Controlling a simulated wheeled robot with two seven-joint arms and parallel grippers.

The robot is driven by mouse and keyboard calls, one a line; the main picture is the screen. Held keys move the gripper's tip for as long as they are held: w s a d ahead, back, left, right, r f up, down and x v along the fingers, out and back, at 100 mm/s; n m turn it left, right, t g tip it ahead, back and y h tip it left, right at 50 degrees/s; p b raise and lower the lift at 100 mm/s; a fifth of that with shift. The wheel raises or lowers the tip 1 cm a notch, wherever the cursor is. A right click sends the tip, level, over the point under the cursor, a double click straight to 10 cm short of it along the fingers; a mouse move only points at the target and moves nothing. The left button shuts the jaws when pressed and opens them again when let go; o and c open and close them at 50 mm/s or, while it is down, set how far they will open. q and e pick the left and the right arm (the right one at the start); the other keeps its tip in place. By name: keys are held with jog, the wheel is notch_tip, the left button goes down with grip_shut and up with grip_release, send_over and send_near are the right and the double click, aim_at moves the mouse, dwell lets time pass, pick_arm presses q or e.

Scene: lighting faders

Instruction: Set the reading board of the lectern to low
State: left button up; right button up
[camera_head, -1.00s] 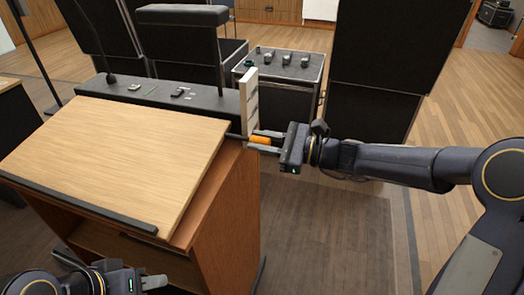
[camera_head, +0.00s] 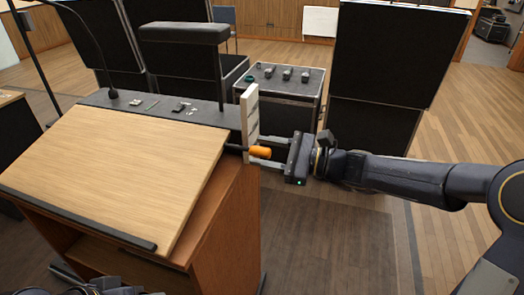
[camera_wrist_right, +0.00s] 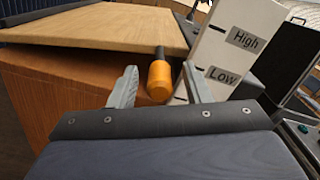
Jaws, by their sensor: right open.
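The lectern's wooden reading board (camera_head: 120,165) is tilted. A dark rod with an orange knob (camera_head: 260,152) sticks out from its right side; the knob also shows in the right wrist view (camera_wrist_right: 160,80). A pale scale plate (camera_head: 250,115) stands behind the knob. In the right wrist view the plate carries a High label (camera_wrist_right: 246,40) above a Low label (camera_wrist_right: 223,75). My right gripper (camera_head: 279,156) is open, its fingers apart on both sides of the knob's outer end with gaps visible. My left gripper (camera_head: 115,289) is cut off at the bottom edge; its jaws are hidden.
A dark panel with small switches (camera_head: 185,108) and a microphone (camera_head: 112,93) lies behind the board. A black case with controls (camera_head: 285,82) stands behind the plate, with black panels (camera_head: 385,60) to its right. The floor right of the lectern is clear.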

jog(key=v, duration=0.6)
jog(key=shift+d+b, duration=0.3)
jog(key=shift+d, duration=0.1)
jog(key=shift+s, duration=0.1)
jog(key=s+d+f+n+g+h+p, duration=0.1)
jog(key=s+d+f+n+g+h, duration=0.15)
jog(key=s+n+h, duration=0.85)
jog(key=s+d+f+n+t, duration=0.1)
jog(key=s+d+f, duration=0.1)
jog(key=s, duration=0.3)
jog(key=s+d+f+n+h+p, duration=0.1)
jog(key=s+d+f+n, duration=0.1)
jog(key=s+d, duration=0.2)
jog(key=s+d+f+n+t+h, duration=0.1)
jog(key=s+d+f, duration=0.1)
jog(key=s+d, duration=0.2)
jog(key=s, duration=0.2)
jog(key=shift+s+f+t, duration=0.3)
jog(key=shift+s+t, duration=0.05)
jog(key=shift+a, duration=0.15)
